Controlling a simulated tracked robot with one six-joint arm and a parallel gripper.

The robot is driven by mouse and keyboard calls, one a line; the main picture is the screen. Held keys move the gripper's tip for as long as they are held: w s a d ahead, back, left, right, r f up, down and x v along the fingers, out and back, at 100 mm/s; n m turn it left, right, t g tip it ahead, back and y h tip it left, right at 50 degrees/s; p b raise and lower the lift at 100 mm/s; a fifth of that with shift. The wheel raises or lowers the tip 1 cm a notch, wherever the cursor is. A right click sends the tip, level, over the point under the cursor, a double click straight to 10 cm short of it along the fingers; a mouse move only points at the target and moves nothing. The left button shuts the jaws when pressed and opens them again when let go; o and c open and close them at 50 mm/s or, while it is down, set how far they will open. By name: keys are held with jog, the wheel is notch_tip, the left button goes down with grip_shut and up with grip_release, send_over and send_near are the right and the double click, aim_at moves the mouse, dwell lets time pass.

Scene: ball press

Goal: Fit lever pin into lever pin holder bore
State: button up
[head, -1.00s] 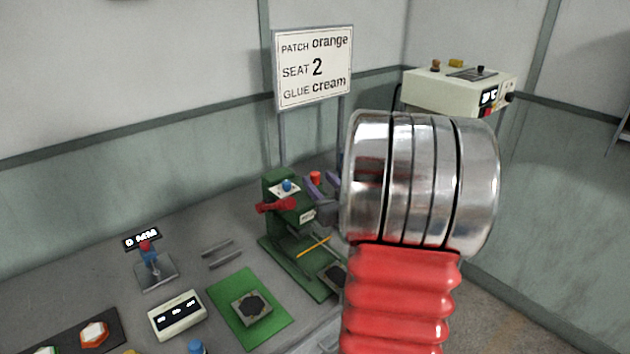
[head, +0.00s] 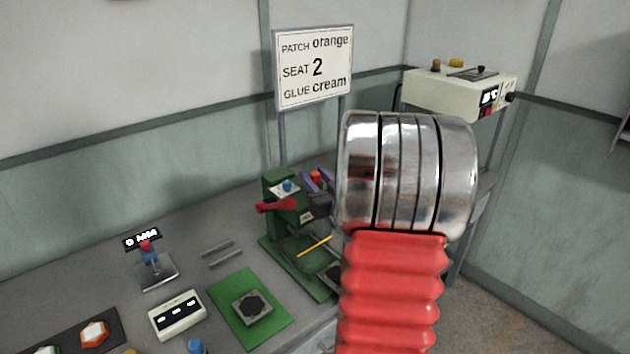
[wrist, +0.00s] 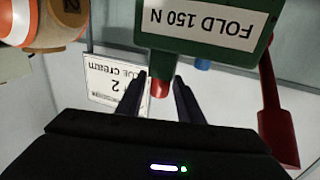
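A green press (head: 283,190) with a red lever (head: 275,206) and a blue knob stands on the bench. A short red cylinder, perhaps the lever pin (head: 316,176), shows at its right. In the wrist view the red cylinder (wrist: 160,87) sticks out beside the inverted green press head (wrist: 205,25), between my dark fingertips. My gripper (wrist: 161,78) is open, one finger on each side of it with narrow gaps; contact is hard to tell. The red lever (wrist: 275,115) is at the right there. The holder bore cannot be made out.
An orange and white object (wrist: 45,25) is close at the wrist view's upper left. A sign (head: 314,67) stands behind the press. A green mat (head: 245,322), two grey rods (head: 222,252) and a small display box (head: 177,315) lie left of the press.

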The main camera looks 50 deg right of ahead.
aim_at(315, 173)
grip_shut()
dwell(0.3)
notch_tip(315, 173, up, 10)
dwell(0.6)
dwell(0.5)
